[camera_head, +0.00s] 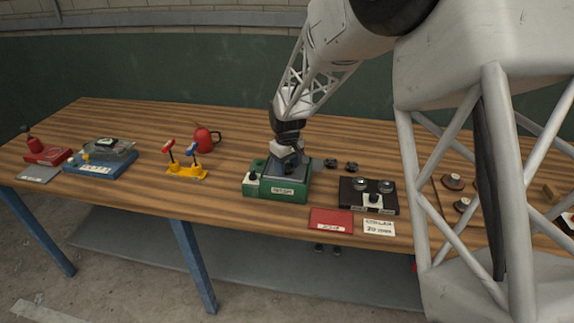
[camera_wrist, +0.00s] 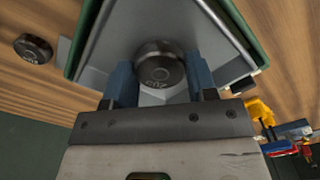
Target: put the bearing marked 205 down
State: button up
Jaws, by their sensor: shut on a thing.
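My gripper (camera_head: 288,158) is low over a green box (camera_head: 262,188) with a white label and a black knob. In the wrist view, its two blue fingers (camera_wrist: 160,80) are shut on a dark round bearing (camera_wrist: 160,62). The marking on its face is too blurred to read surely. The bearing is over the grey sloped inside of the green box, which also shows in the wrist view (camera_wrist: 82,38). I cannot tell whether it touches the surface below. In the head view the bearing is hidden by my gripper.
Two dark bearings (camera_head: 341,165) lie behind the box to the right; one shows in the wrist view (camera_wrist: 33,48). A black box with silver discs (camera_head: 367,196) stands right, with red (camera_head: 331,220) and white (camera_head: 379,227) cards in front. A yellow rack (camera_head: 187,171) and red mug (camera_head: 206,139) are left.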

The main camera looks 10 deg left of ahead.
aim_at(287, 166)
jog(key=shift+f, duration=0.2)
jog(key=o, duration=1)
notch_tip(287, 166, up, 12)
jog(key=shift+r, duration=0.2)
jog(key=shift+d, duration=0.1)
dwell(1.0)
